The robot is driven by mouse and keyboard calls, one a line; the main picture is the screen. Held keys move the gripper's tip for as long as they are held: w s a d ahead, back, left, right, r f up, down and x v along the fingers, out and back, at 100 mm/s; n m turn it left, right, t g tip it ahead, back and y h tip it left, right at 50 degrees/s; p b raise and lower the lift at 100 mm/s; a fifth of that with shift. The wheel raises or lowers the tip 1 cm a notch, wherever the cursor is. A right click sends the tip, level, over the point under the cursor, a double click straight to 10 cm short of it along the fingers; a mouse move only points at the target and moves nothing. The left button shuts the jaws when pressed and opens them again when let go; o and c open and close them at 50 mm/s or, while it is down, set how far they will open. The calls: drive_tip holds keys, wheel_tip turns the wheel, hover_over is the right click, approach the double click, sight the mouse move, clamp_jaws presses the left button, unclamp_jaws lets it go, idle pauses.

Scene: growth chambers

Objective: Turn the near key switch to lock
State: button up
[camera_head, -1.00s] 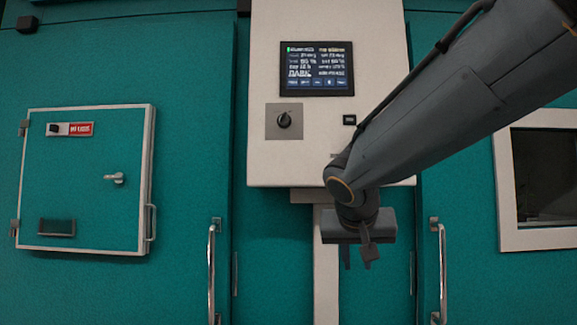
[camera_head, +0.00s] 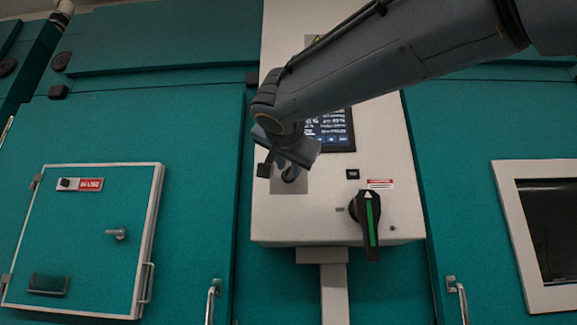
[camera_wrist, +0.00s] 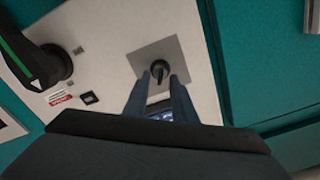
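The key switch is a black knob (camera_wrist: 160,69) on a square grey plate (camera_wrist: 181,52) on the white control box. In the wrist view the knob stands upright in line with the gap between my fingertips. My gripper (camera_wrist: 162,79) is open, with one finger on each side of that gap and the tips close to the plate. I cannot tell whether they touch the knob. In the head view my gripper (camera_head: 290,177) is in front of the grey plate (camera_head: 290,187) and hides most of the switch.
A large black rotary handle with a green stripe (camera_head: 368,222) juts out at the box's lower right. A lit screen (camera_head: 337,133) is partly behind my arm. A small door with a red label (camera_head: 90,184) is at left, a window (camera_head: 548,232) at right.

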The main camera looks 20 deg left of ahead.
drive_tip(key=shift+x, duration=1.1)
clamp_jaws()
